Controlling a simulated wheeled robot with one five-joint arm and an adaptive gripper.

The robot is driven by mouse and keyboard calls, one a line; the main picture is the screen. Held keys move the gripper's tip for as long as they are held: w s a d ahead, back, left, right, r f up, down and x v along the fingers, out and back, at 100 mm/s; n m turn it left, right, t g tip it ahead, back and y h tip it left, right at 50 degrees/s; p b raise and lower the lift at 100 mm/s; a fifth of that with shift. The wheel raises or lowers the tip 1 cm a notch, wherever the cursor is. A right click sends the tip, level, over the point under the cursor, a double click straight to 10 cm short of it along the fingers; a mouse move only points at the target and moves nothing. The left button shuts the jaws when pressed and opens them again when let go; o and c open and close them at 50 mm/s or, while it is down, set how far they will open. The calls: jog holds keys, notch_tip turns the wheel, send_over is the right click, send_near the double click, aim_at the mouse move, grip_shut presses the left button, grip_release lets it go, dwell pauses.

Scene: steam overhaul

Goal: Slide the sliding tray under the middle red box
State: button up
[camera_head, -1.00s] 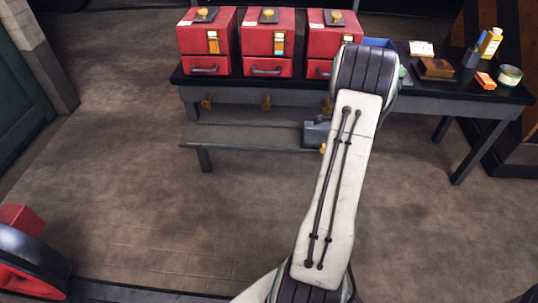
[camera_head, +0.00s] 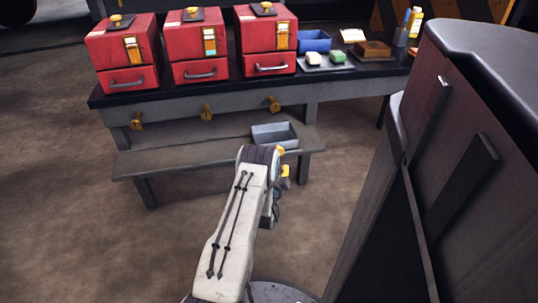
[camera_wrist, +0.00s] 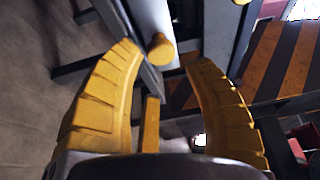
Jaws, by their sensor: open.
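The sliding tray (camera_head: 262,143), a grey open-topped box, sits on the low shelf under the bench, roughly below the right red box (camera_head: 265,28). The middle red box (camera_head: 196,30) stands on the bench top, left of the tray. My gripper (camera_head: 285,172) is in front of the shelf, near the tray's front right, mostly hidden behind my arm. In the wrist view my gripper (camera_wrist: 162,55) has its yellow fingers spread, with a yellow knob (camera_wrist: 161,50) showing between the tips. I cannot tell which part that knob belongs to, or whether it touches a finger.
The left red box (camera_head: 122,42) stands beside the middle one. Yellow knobs (camera_head: 206,112) line the bench front. The shelf (camera_head: 170,160) is bare left of the tray. A blue bin (camera_head: 313,41) is on the bench. A large dark cabinet (camera_head: 450,160) fills the right side.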

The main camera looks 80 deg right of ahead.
jog(key=shift+d+b, duration=3)
jog(key=shift+d, duration=0.35)
grip_shut()
